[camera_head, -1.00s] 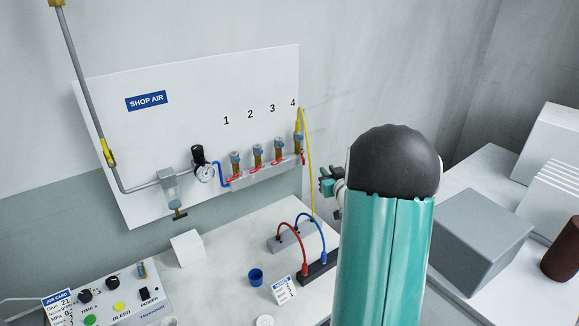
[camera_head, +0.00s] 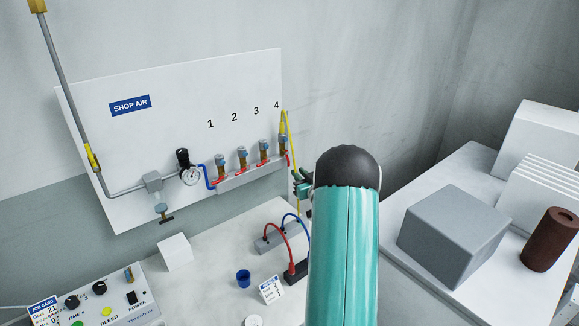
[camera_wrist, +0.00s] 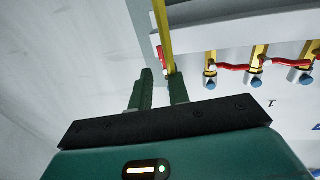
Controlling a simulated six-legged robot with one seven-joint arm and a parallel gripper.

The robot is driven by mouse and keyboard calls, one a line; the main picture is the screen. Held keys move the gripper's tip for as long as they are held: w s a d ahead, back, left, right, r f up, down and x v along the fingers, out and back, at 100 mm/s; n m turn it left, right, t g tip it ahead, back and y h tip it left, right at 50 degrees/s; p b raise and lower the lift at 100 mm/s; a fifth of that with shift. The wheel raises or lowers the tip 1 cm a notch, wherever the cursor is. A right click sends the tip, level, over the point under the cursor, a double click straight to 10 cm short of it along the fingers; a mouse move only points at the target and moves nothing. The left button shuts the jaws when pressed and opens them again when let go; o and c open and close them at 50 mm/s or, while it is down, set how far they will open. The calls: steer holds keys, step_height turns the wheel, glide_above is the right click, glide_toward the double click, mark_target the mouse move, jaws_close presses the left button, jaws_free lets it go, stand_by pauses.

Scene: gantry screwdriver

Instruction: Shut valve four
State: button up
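Valve four (camera_head: 283,145) is the rightmost valve on the manifold, under the printed 4, with a yellow hose (camera_head: 293,135) looping down from its top. Its small red handle (camera_head: 289,159) shows at the manifold's right end, pointing downward. My gripper (camera_head: 302,186) is just right of and below it, partly hidden by my arm. In the wrist view, my gripper (camera_wrist: 160,88) is open, with a gap between the two dark green fingers. The right fingertip is close to a yellow upright part and a bit of red; I cannot tell whether they touch.
Several other valves (camera_head: 242,160) with red handles sit left of valve four on the manifold. Red and blue cables rise from a grey block (camera_head: 270,240) on the bench below. A grey box (camera_head: 452,235) stands right of my arm.

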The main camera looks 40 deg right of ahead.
mark_target(289, 164)
steer(key=x, duration=0.7)
steer(key=shift+a, duration=0.1)
steer(key=shift+f, duration=0.1)
steer(key=shift+c, duration=0.5)
jaws_close()
